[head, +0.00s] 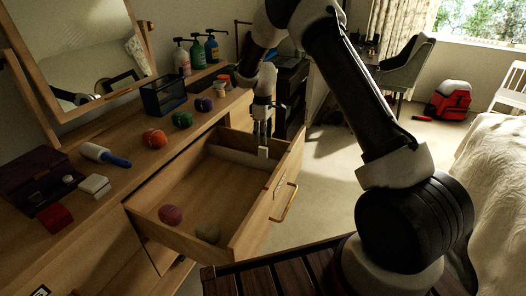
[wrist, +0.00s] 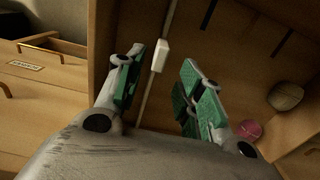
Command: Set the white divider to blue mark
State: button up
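The white divider (head: 238,160) stands across the open wooden drawer (head: 200,195), toward its far end. In the wrist view it is a thin pale strip (wrist: 149,98) with a white block-shaped tab (wrist: 160,56) on top; the tab also shows in the head view (head: 263,153). My gripper (head: 263,138) points down just above the tab. In the wrist view my gripper (wrist: 162,60) is open, with green-padded fingers on either side of the tab and apparently not touching it. Dark stripes show in the drawer (wrist: 282,43); I cannot tell which mark is blue.
A pink ball (head: 170,214) and a beige ball (head: 207,232) lie at the drawer's near end. The dresser top holds a blue basket (head: 163,95), several balls, bottles, a brush (head: 105,154) and a dark case (head: 38,183). The drawer's middle is clear.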

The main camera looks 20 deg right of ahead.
aim_at(263, 147)
notch_tip(263, 147, down, 8)
jog(key=shift+r, duration=0.1)
dwell(0.4)
grip_shut()
